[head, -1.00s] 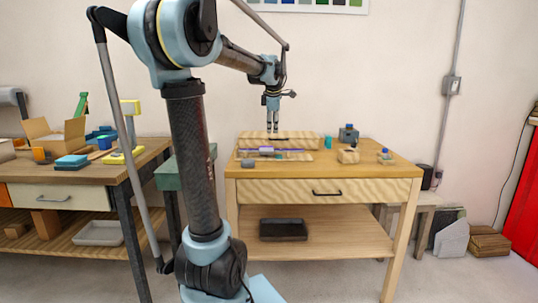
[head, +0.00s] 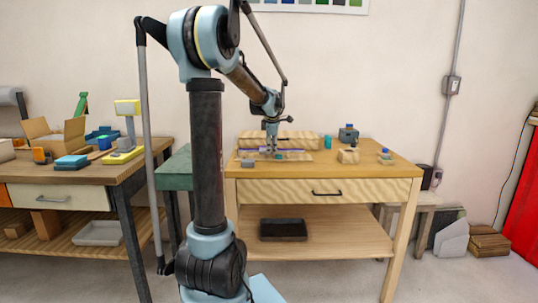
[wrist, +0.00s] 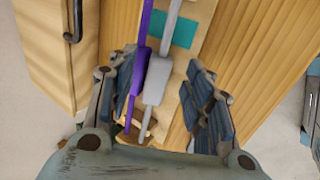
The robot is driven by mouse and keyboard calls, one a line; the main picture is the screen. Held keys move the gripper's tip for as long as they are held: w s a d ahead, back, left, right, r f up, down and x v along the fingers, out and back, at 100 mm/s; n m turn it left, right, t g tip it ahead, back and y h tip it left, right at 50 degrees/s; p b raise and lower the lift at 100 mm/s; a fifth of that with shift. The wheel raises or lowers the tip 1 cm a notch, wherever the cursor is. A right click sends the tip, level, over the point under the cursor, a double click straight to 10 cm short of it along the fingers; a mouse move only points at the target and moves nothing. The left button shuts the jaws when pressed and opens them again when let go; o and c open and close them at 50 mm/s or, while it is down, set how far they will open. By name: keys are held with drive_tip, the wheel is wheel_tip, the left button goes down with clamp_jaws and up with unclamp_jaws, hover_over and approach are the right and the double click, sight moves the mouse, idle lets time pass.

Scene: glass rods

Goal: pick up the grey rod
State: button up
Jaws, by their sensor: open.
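The grey rod (wrist: 158,80) has a thicker block-like grip and lies between my open fingers in the wrist view. A purple rod (wrist: 140,75) lies close along its left side, near my left finger. My gripper (wrist: 162,72) is open, with a wider gap to the right of the grey rod than to the left. In the head view my gripper (head: 271,150) is low over the workbench, at the light wooden board. The purple rod (head: 294,149) shows there as a thin line; the grey rod is too small to make out clearly.
The wooden workbench (head: 355,172) has a drawer in front. A long wooden box (head: 302,137) stands behind the board. A grey block (head: 248,163), a teal cylinder (head: 328,142), and small blue-topped items (head: 348,134) stand around. The right front of the top is clear.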

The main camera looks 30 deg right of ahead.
drive_tip(key=shift+x, duration=1.1)
drive_tip(key=shift+c, duration=0.6)
clamp_jaws()
drive_tip(key=shift+r, duration=0.1)
